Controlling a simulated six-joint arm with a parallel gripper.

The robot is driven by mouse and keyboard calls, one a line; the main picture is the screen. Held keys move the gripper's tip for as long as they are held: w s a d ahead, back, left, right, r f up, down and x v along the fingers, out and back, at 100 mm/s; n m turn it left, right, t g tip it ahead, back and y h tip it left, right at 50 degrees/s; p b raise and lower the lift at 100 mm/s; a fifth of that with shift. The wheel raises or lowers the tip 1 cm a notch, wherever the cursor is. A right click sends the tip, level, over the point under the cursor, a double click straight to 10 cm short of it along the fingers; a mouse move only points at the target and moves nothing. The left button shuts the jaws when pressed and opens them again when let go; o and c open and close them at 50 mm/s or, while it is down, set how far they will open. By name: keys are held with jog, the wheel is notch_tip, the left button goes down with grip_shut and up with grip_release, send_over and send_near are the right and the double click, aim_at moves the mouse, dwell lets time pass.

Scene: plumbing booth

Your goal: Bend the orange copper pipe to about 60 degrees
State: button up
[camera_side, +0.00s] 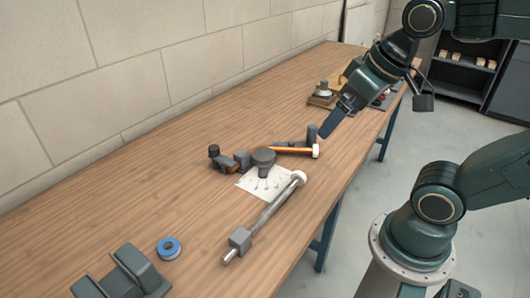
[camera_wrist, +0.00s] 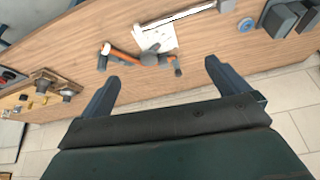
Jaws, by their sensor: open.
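The orange copper pipe (camera_side: 290,151) lies straight through the bender, with a white end at its right. The bender has a dark round former (camera_side: 263,157) and grey blocks at the left, and sits beside a white marked sheet (camera_side: 262,183). A long metal lever (camera_side: 268,213) with a white end and a square block reaches toward the front. In the wrist view the pipe (camera_wrist: 124,56) and former (camera_wrist: 149,57) lie beyond the fingers. My gripper (camera_side: 330,124) is above the table near the pipe's white end. It also shows in the wrist view (camera_wrist: 160,78), its fingers wide apart and empty.
A blue tape roll (camera_side: 169,248) and a dark grey cradle (camera_side: 122,275) stand at the near left. Small fittings (camera_side: 322,94) and a dark tray lie at the far end. The wooden table (camera_side: 150,190) is clear along the wall side.

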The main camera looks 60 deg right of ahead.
jog(key=shift+s+a+n, duration=0.25)
jog(key=shift+s+n, duration=0.05)
jog(key=shift+s, duration=0.2)
jog(key=shift+s+a+n, duration=0.25)
jog(key=shift+s+n, duration=0.05)
jog(key=shift+s, duration=0.15)
jog(key=shift+w, duration=0.1)
